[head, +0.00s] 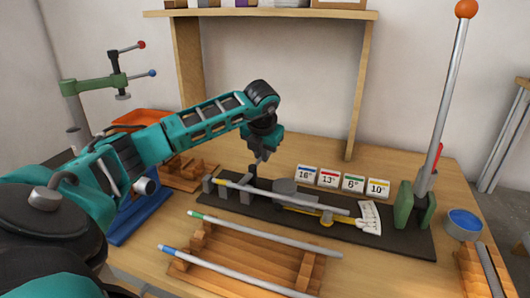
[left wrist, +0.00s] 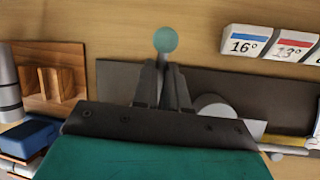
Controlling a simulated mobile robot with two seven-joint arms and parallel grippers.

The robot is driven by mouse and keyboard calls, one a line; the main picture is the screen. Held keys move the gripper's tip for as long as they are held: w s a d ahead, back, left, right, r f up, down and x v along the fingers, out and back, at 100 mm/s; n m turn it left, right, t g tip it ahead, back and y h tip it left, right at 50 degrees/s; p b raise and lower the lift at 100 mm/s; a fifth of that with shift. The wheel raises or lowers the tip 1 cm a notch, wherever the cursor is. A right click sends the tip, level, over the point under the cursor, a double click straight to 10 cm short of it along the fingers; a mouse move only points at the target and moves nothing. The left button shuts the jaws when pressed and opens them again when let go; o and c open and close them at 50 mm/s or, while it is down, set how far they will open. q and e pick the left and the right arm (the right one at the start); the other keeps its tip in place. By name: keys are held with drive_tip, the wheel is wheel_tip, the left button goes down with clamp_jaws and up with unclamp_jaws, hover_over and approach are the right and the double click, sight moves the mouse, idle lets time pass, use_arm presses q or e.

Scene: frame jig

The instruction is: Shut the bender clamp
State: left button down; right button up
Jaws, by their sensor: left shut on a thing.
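The bender (head: 400,238) is a dark base plate on the table, with grey blocks at its left end and a round grey former (head: 292,187) near its middle. A grey tube with a yellow band (head: 300,200) lies along it. My left gripper (head: 258,164) points down above the bender's left part. In the left wrist view its fingers (left wrist: 164,78) are shut around a thin stem topped by a pale teal ball (left wrist: 165,39), apparently the clamp's handle. The clamp's jaw is mostly hidden by the gripper. My right gripper is out of view.
A long lever with an orange ball (head: 448,95) stands upright at the bender's right end. Angle cards (head: 329,179) stand behind the plate. A wooden rack (head: 250,256) with two tubes is in front. A green clamp stand (head: 95,85) rises left.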

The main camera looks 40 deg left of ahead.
use_arm(q)
drive_tip(key=shift+a+n, duration=0.25)
drive_tip(key=shift+n, duration=0.35)
drive_tip(key=shift+s+g, duration=0.1)
drive_tip(key=shift+g, duration=0.2)
drive_tip(key=c, duration=1.2)
unclamp_jaws()
drive_tip(key=shift+o, duration=0.2)
drive_tip(key=v, duration=1.3)
drive_tip(key=shift+d, duration=0.15)
drive_tip(key=shift+f, duration=0.1)
